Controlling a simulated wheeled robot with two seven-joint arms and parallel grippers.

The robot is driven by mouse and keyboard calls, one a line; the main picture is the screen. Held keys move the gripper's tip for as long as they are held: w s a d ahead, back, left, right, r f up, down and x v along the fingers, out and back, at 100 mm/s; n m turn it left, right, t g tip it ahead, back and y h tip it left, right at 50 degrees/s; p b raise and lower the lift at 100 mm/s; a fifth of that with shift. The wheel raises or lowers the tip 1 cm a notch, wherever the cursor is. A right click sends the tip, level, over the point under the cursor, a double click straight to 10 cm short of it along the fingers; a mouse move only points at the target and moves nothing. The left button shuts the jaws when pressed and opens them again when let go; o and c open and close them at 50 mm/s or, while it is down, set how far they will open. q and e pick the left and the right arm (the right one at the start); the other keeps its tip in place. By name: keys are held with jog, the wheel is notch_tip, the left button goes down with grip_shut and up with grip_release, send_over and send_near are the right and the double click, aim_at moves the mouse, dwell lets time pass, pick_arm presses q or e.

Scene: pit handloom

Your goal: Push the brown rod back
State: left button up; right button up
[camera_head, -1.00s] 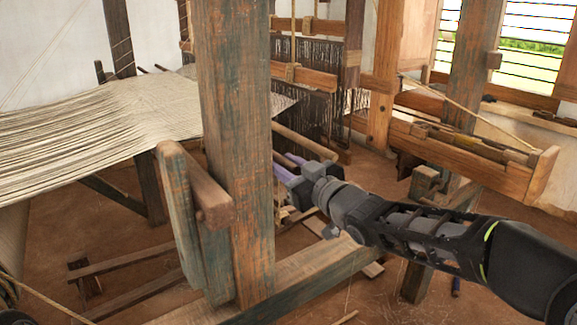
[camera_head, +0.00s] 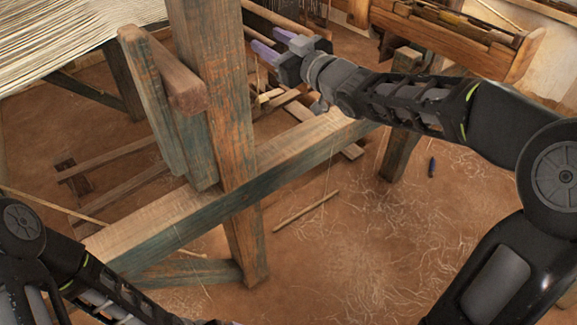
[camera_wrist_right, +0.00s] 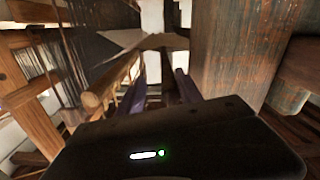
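A round-ended brown wooden rod (camera_wrist_right: 112,80) lies just left of my right gripper (camera_wrist_right: 160,85) in the right wrist view, its end facing the camera. It also shows in the head view (camera_head: 274,15), running behind the upright post toward my right gripper (camera_head: 266,38). That gripper's two purple fingers are apart. A darker bar shows between them in the wrist view, but I cannot tell whether they touch it. My left arm (camera_head: 75,265) enters at lower left. Only a sliver of its gripper may show at the bottom edge.
White warp threads (camera_head: 60,35) stretch at upper left. A wooden trough (camera_head: 450,40) is at upper right. The earth floor (camera_head: 360,250) is mostly clear.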

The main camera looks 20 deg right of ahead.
jog(key=v, duration=0.8)
notch_tip(320, 180, down, 16)
jog(key=w+m+g+h+p, duration=0.1)
jog(key=m+g+h+p, duration=0.1)
jog(key=m+p, duration=0.2)
jog(key=s+a+f+m+g+p, duration=0.1)
jog(key=s+a+f+g+p, duration=0.1)
jog(key=f, duration=0.4)
jog(key=s+a+f+m+g+h+p, duration=0.1)
jog(key=s+a+f+g+p, duration=0.1)
jog(key=f, duration=0.4)
jog(key=shift+s+f+g+p, duration=0.35)
jog(key=shift+s+p, duration=0.25)
jog(key=shift+s, duration=0.45)
jog(key=w+d+r+t+p, duration=0.1)
jog(key=w+d+r+p, duration=0.15)
jog(key=r, duration=0.35)
jog(key=w+d+r+t+p, duration=0.1)
jog(key=d+r+t+p, duration=0.2)
jog(key=r, duration=0.4)
notch_tip(320, 180, up, 16)
jog(key=w+a+n+t+y+p, duration=0.2)
jog(key=n+y, duration=0.1)
jog(key=n, duration=0.3)
jog(key=shift+a+t, duration=0.25)
jog(key=shift+t, duration=0.1)
